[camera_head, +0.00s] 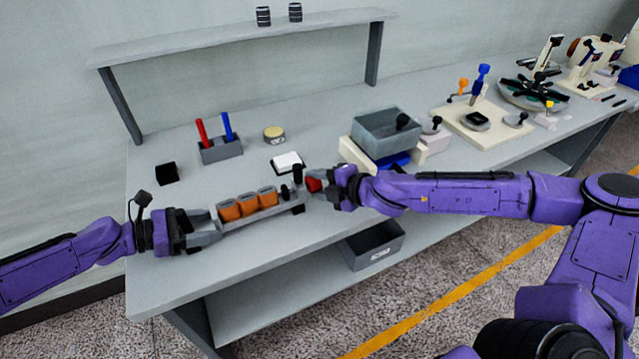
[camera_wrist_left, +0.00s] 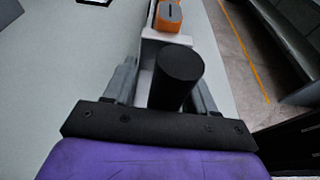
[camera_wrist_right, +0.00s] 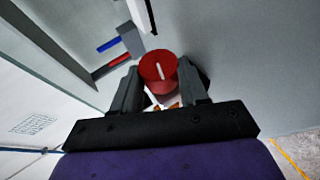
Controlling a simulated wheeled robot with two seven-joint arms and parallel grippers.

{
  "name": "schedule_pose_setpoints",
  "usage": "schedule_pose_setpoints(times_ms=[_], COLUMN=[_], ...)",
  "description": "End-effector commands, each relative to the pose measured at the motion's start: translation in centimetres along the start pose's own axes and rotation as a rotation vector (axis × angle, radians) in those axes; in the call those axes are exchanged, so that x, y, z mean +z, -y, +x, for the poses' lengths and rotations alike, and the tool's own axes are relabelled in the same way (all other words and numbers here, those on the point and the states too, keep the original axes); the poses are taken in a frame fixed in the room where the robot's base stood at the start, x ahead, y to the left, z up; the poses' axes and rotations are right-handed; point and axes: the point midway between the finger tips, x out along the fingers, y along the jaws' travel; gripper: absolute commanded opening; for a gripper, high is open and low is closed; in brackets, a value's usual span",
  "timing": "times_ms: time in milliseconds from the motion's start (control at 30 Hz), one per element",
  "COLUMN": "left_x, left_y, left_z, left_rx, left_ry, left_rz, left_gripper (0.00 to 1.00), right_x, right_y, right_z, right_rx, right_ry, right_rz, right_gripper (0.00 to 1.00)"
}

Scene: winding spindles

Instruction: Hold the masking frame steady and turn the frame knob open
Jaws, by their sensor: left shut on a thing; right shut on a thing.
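The masking frame (camera_head: 262,219) is a pale long holder with orange pieces (camera_head: 248,204) in a row, held above the front of the table. My left gripper (camera_head: 207,230) is shut at its left end. In the left wrist view a black round grip (camera_wrist_left: 180,75) stands between the fingers, with the pale frame (camera_wrist_left: 150,42) beyond it. The red frame knob (camera_head: 314,185) is at the frame's right end. My right gripper (camera_head: 319,184) is shut on it. In the right wrist view the knob (camera_wrist_right: 158,68) sits between the fingers, its white line near upright.
Behind the frame are a white-topped pad (camera_head: 287,162), a round tin (camera_head: 273,134), a holder with red and blue sticks (camera_head: 221,150) and a black block (camera_head: 166,173). A grey tray (camera_head: 386,133) stands right of them. A dark bin (camera_head: 373,245) is below the table's front edge.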

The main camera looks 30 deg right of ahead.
Motion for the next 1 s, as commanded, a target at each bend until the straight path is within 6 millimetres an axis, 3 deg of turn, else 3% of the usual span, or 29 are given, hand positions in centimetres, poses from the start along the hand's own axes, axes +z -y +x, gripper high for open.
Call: schedule_pose_setpoints(times_ms=[67, 100, 133, 167, 467, 1000], left_x=[-1.0, -1.0, -1.0, -1.0, -1.0, -1.0], left_y=[0.5, 0.5, 0.5, 0.5, 0.5, 0.5], left_z=[0.2, 0.2, 0.2, 0.2, 0.3, 0.3], left_rx=[-0.012, -0.012, -0.012, -0.012, -0.012, -0.012], left_ry=[-0.011, -0.011, -0.011, -0.011, -0.011, -0.011], left_rz=[-0.007, -0.007, -0.007, -0.007, -0.007, -0.008], left_gripper=[0.39, 0.39, 0.39, 0.39, 0.39, 0.39], right_x=[0.2, 0.2, 0.1, 0.1, 0.1, 0.0], right_y=[0.0, 0.0, 0.0, 0.0, 0.0, 0.0], right_z=[0.1, 0.1, 0.1, 0.1, -0.2, -7.3], right_rx=[0.002, 0.002, 0.002, 0.002, 0.002, 0.006], right_ry=[0.003, 0.003, 0.003, 0.003, 0.002, 0.003], right_rz=[-0.001, -0.001, -0.001, -0.001, -0.001, 0.005], right_gripper=[0.13, 0.56, 0.66, 0.69, 0.69, 0.69])
